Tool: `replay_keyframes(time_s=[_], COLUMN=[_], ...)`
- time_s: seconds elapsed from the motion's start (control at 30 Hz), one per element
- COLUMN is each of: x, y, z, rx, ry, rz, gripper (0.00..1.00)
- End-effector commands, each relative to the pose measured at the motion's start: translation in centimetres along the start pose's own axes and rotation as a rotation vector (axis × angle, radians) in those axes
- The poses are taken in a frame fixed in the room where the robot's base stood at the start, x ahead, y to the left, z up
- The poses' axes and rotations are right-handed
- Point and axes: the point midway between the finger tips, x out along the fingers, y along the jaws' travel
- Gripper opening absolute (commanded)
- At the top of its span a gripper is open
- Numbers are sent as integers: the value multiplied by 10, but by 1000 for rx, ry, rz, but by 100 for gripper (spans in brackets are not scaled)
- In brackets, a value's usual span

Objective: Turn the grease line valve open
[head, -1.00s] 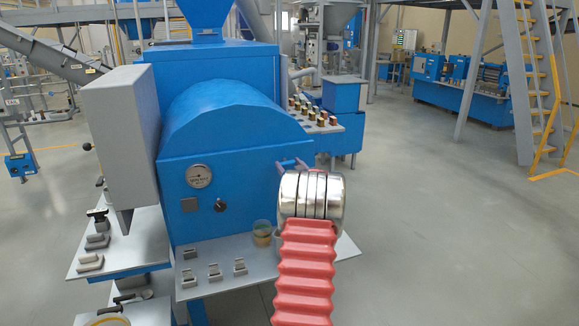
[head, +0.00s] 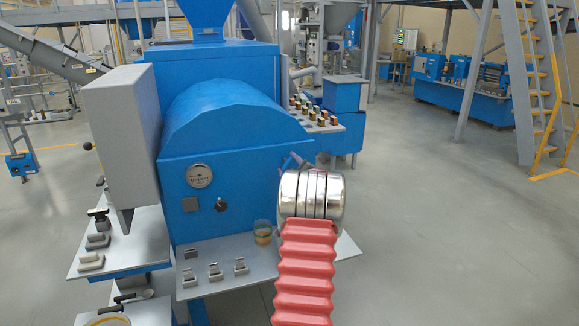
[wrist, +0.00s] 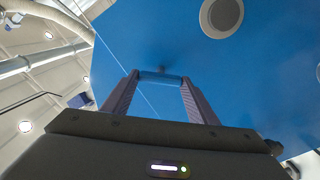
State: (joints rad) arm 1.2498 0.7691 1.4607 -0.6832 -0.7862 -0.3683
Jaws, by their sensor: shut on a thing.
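The blue valve handle (wrist: 161,76) is a short bar in front of the blue machine face. In the wrist view it spans between the fingertips of my gripper (wrist: 160,82), which is shut on it. In the head view my gripper (head: 292,163) is at the right edge of the machine front, mostly hidden behind my silver wrist. The handle can hardly be made out there. Its valve body is hidden.
The blue machine front (head: 250,180) carries a round gauge (head: 199,175) and a black knob (head: 221,204). A grey shelf (head: 215,285) below holds small grey clips and a jar (head: 263,232). Open floor lies to the right.

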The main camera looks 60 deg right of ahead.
Motion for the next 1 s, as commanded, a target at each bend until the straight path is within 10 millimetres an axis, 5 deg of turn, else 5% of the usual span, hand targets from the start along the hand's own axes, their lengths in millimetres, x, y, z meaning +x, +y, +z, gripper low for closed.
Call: replay_keyframes(time_s=[0.6, 1.0], x=[0, 0], y=[-8, -10], z=[1, 2], rx=[-545, -689], ry=[2, 3], rz=[-8, -10], gripper=[31, 31])
